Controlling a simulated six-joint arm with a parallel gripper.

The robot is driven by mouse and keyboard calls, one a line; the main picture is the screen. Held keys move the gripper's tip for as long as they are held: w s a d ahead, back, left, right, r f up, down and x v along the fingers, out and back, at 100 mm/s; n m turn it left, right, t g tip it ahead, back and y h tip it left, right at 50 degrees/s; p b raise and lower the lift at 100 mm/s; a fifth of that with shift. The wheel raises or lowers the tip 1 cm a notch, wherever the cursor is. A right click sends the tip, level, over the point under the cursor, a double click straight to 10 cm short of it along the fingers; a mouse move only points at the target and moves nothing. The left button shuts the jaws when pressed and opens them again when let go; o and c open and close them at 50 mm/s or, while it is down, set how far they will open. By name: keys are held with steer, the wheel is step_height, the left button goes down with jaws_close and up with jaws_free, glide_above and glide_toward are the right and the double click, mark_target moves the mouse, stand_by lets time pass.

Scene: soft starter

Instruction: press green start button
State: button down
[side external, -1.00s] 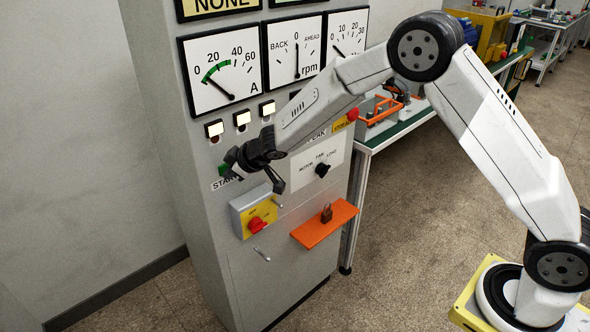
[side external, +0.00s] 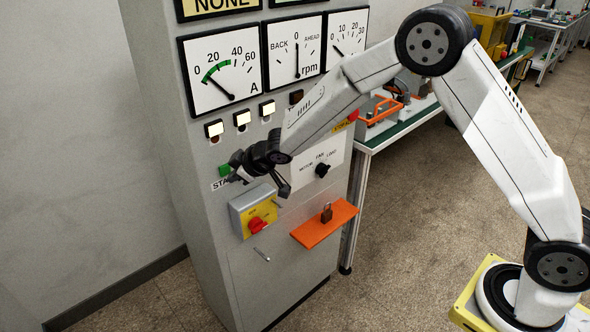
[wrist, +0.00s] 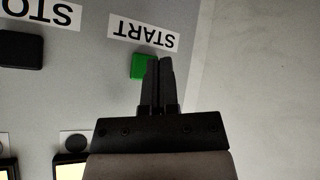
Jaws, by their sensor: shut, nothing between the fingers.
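The green start button (side external: 225,170) is on the grey cabinet front, just above the START label (side external: 222,184). In the wrist view the green button (wrist: 138,66) shows beside the fingers, which cover its right part. My gripper (wrist: 158,62) is shut and empty, its fingertips over the edge of the button near the START label (wrist: 144,33). In the side view my gripper (side external: 236,176) is close to the panel, just right of the button. I cannot tell whether the fingertips touch the button.
A black button (wrist: 20,50) by the STOP label (wrist: 40,12) is left in the wrist view. An orange shelf (side external: 318,232) with a padlock (side external: 326,213) juts out. Dial gauges (side external: 222,75) are above.

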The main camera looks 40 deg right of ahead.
steer(key=shift+s, duration=2.4)
steer(key=s+d+r+m+g+h, duration=0.1)
steer(key=s+d+m+g, duration=0.2)
steer(key=s, duration=1)
steer(key=s+d+r+m+g+h, duration=0.1)
steer(key=s+d+m+g+h, duration=0.1)
steer(key=s+d, duration=0.8)
steer(key=s+m+g, duration=0.1)
steer(key=s+m, duration=0.1)
steer(key=s, duration=0.1)
